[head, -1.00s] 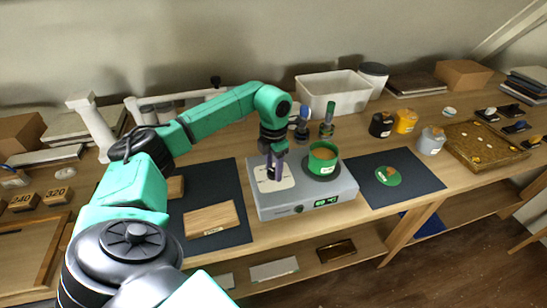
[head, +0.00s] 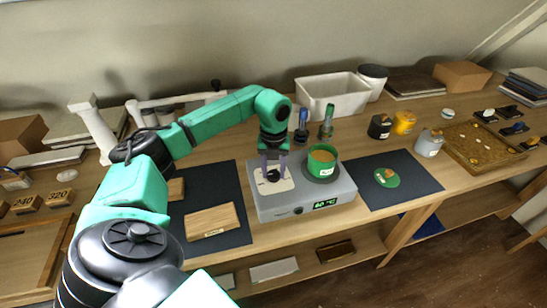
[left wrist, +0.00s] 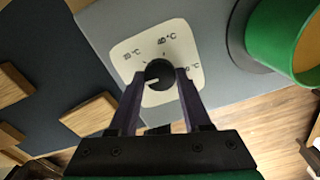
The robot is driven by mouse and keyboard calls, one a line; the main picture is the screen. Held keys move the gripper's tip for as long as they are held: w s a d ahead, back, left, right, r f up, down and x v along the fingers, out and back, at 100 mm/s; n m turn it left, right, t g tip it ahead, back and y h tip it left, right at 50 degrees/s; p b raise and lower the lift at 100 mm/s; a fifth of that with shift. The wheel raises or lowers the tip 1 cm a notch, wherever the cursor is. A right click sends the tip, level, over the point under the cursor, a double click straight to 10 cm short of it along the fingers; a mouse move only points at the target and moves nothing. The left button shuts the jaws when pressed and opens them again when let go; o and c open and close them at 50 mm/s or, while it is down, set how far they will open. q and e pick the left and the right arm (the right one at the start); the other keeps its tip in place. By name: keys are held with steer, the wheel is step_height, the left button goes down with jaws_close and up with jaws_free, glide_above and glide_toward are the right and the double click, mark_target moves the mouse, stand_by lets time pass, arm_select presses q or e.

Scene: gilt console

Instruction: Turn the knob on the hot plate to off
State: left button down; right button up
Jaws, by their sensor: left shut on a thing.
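In the left wrist view the knob's white mark points left, below one temperature label; the lettering is partly unreadable. My left gripper (head: 272,172) reaches down from above, its purple fingers on either side of the knob, shut on it. The fingers also show in the left wrist view (left wrist: 157,85). My right gripper is out of view.
A green pot (head: 322,158) stands on the heating disc right of the knob. Dark mats lie on both sides, one with a wooden block (head: 211,221), one with a green disc (head: 387,177). Bottles (head: 327,125) and a white bin (head: 332,94) stand behind.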

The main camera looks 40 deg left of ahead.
arm_select(q)
steer(key=shift+w+a+r+n, duration=0.1)
steer(key=shift+r+n, duration=0.05)
steer(key=shift+n, duration=0.7)
steer(key=shift+w+r+n, duration=0.1)
steer(key=shift+n, duration=0.75)
steer(key=shift+c, duration=1.8)
jaws_free()
steer(key=shift+s+f, duration=0.1)
steer(key=shift+f, duration=0.05)
